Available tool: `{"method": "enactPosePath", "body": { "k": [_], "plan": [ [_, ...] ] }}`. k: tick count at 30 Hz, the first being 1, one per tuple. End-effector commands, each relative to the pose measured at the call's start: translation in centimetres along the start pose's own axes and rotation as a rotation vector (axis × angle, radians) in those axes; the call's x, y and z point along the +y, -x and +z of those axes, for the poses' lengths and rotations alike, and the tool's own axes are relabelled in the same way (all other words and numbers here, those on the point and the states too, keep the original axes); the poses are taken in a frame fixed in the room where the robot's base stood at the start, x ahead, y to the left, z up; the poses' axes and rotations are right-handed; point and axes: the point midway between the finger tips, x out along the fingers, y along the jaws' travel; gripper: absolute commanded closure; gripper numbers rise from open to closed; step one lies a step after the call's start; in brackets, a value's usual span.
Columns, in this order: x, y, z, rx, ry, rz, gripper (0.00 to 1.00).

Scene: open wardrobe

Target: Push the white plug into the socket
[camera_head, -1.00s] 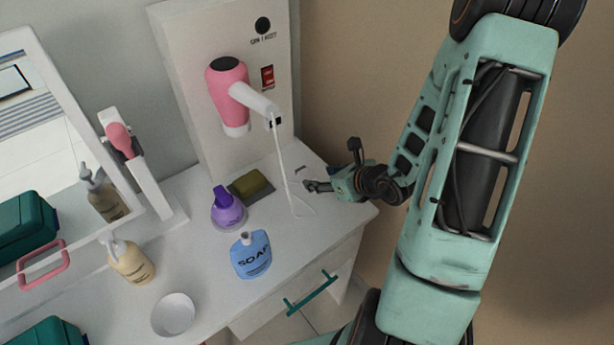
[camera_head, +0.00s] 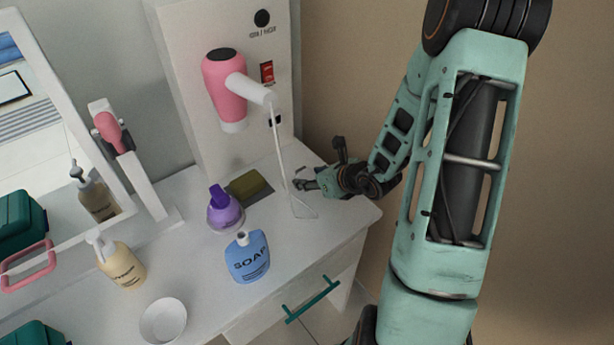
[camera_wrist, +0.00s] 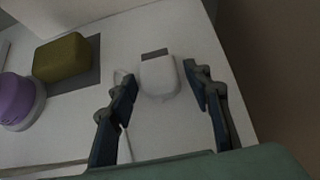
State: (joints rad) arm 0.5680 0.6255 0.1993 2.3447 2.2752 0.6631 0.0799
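The white plug (camera_wrist: 159,78) lies on the white tabletop in the wrist view, between my spread fingers. My gripper (camera_wrist: 160,82) is open, with a finger on each side of the plug and narrow gaps visible. In the head view my gripper (camera_head: 318,166) is low over the right end of the table; the plug is hard to make out there. A white cord (camera_head: 280,150) hangs from the hair dryer to the tabletop.
A pink hair dryer (camera_head: 223,85) and red switch (camera_head: 267,72) are on the panel. The brown wall is close on the right.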

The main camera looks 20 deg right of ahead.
Motion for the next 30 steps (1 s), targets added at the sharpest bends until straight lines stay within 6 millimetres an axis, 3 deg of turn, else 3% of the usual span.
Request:
{"method": "enactPosePath", "body": {
  "k": [2, 10, 30],
  "plan": [
    [0.0, 0.0, 0.0, 0.0, 0.0, 0.0, 0.66],
    [0.0, 0.0, 0.0, 0.0, 0.0, 0.0, 0.96],
    [0.0, 1.7, -1.4, 0.0, 0.0, 0.0, 0.97]
  ]
}}
